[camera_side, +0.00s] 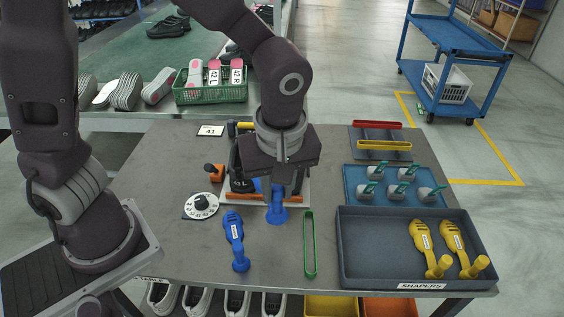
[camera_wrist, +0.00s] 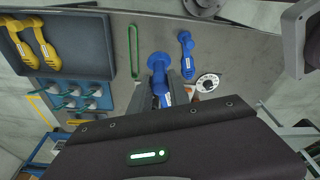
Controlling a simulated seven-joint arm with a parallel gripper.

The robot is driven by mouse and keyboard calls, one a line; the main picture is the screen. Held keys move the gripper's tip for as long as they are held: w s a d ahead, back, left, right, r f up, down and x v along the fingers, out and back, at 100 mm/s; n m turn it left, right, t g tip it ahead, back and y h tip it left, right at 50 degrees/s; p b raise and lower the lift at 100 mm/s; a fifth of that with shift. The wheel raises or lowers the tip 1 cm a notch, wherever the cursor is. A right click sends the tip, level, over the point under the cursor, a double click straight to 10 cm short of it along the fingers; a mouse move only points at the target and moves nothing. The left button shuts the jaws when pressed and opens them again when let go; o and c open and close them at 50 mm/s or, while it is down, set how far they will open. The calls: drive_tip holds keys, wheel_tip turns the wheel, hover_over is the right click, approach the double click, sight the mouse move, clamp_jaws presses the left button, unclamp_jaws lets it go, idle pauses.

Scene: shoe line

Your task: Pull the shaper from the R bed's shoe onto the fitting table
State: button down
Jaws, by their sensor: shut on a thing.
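My gripper (camera_side: 284,188) is shut on a blue shaper (camera_side: 277,214) at the middle of the fitting table (camera_side: 180,258). The shaper's round knob end points to the front. In the wrist view the blue shaper (camera_wrist: 160,62) lies between the fingers of my gripper (camera_wrist: 160,88). A dark bed (camera_side: 237,182) marked with an L stands behind the gripper, mostly hidden; I cannot tell whether the shaper's front is still inside a shoe. A second blue shaper (camera_side: 234,238) lies on the table to the left, and it also shows in the wrist view (camera_wrist: 187,55).
A dark tray (camera_side: 375,272) holds two yellow shapers (camera_side: 423,242). A blue tray (camera_side: 353,187) holds several green-topped pieces. A green loop (camera_side: 310,245) lies on bare table. A white dial (camera_side: 201,206) and an orange piece (camera_side: 214,171) are at the left.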

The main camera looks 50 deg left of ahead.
sight(279, 218)
wheel_tip(279, 218, down, 19)
drive_tip(key=shift+f, duration=0.15)
idle(0.5)
drive_tip(key=c, duration=1.2)
unclamp_jaws()
drive_tip(key=shift+o, duration=0.2)
drive_tip(key=shift+r, duration=4.55)
